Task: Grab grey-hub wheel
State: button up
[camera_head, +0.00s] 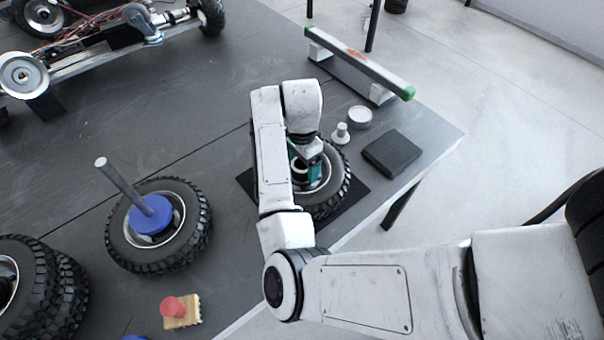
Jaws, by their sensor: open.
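A wheel (337,190) with a black knobby tyre and a grey hub lies flat on a black square mat (356,192) near the table's right side. My arm covers its left part. My gripper (308,172), with a teal part showing, is over the hub, pointing down. Its fingertips are largely hidden, so I cannot tell whether they touch the hub. Another wheel (190,245) lies to the left, with a blue round piece (150,217) and a grey rod (118,180) at its hub.
A robot chassis (90,55) stands at the back left.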

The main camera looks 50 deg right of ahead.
grip_shut()
dwell(0.7)
